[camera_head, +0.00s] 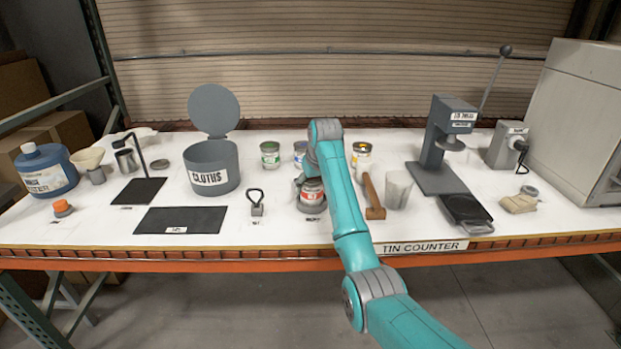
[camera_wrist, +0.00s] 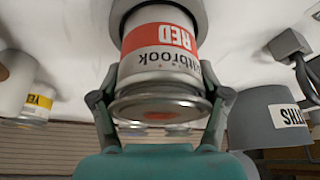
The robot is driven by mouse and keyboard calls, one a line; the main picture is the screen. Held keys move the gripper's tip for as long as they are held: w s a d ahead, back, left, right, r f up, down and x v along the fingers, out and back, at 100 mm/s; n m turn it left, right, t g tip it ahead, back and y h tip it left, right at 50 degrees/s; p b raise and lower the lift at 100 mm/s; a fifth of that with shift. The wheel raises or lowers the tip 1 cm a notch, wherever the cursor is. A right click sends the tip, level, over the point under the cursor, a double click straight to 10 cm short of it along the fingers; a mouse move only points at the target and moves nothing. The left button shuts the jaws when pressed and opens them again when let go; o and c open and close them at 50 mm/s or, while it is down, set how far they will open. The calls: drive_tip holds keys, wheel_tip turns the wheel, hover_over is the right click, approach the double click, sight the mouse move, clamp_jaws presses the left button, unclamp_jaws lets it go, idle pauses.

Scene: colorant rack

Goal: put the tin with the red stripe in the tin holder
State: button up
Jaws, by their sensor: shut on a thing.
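The tin with the red stripe (camera_head: 311,193) is at the front middle of the counter. In the wrist view the tin (camera_wrist: 160,62) shows its red band reading RED and its metal lid end. My gripper (camera_wrist: 163,98) has a finger on each side of the tin near its lid and is shut on it. The grey tin holder (camera_wrist: 199,14) curves around the tin's far, lower end. In the head view the holder (camera_head: 312,209) shows only as a small grey form below the tin. I cannot tell whether the tin rests fully on its base.
Behind are a green-striped tin (camera_head: 270,155), a blue-striped tin (camera_head: 300,152) and a yellow-striped tin (camera_head: 361,155). A mallet (camera_head: 373,197) and a pale cup (camera_head: 398,188) stand close right. The grey cloths bin (camera_head: 211,166) and a handled tool (camera_head: 256,203) are left.

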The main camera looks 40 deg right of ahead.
drive_tip(key=shift+f, duration=0.65)
drive_tip(key=shift+f, duration=0.1)
drive_tip(key=o, duration=1.5)
drive_tip(key=v, duration=1.2)
